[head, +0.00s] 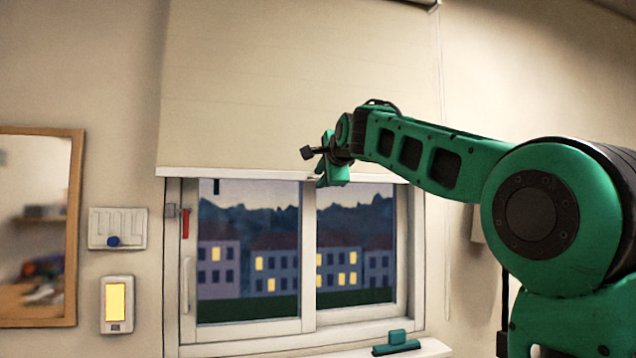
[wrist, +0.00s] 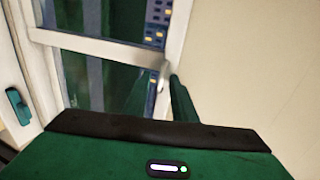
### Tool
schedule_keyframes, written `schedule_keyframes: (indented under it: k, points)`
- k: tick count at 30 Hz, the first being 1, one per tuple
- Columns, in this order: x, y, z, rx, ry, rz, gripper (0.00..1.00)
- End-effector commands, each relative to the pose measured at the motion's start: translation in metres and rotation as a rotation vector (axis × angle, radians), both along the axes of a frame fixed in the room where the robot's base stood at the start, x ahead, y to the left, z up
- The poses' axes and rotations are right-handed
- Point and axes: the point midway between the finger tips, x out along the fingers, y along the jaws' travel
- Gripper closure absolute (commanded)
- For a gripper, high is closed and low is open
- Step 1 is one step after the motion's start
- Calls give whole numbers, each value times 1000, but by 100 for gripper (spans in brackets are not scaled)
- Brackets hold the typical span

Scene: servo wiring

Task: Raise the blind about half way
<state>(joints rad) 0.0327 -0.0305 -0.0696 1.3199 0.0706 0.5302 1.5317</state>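The cream blind (head: 250,90) hangs over the upper part of the window (head: 270,250); the lower panes are uncovered. Its bottom edge is a pale bar (head: 220,172). My green gripper (head: 325,178) is at this bar, near its middle. In the wrist view the blind (wrist: 255,70) fills the right side, and green fingertips (wrist: 181,103) sit close together at its edge, by a small pale piece (wrist: 163,76). Whether they clasp the bar or only touch it is hidden. A thin pale cord (head: 441,150) hangs right of the blind.
A sill with a green-and-black object (head: 396,343) lies below the window. A red piece (head: 186,223) is on the left window frame. A switch panel (head: 118,228), a lit wall unit (head: 116,304) and a wood-framed mirror (head: 38,230) are on the left wall.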

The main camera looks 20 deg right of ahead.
Motion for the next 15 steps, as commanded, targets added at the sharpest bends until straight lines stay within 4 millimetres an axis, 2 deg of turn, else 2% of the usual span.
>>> schedule_keyframes:
  k: [8,15]
  points:
    - [-5,0,2,1,-1,-1,76]
    - [-39,7,11,1,-2,1,76]
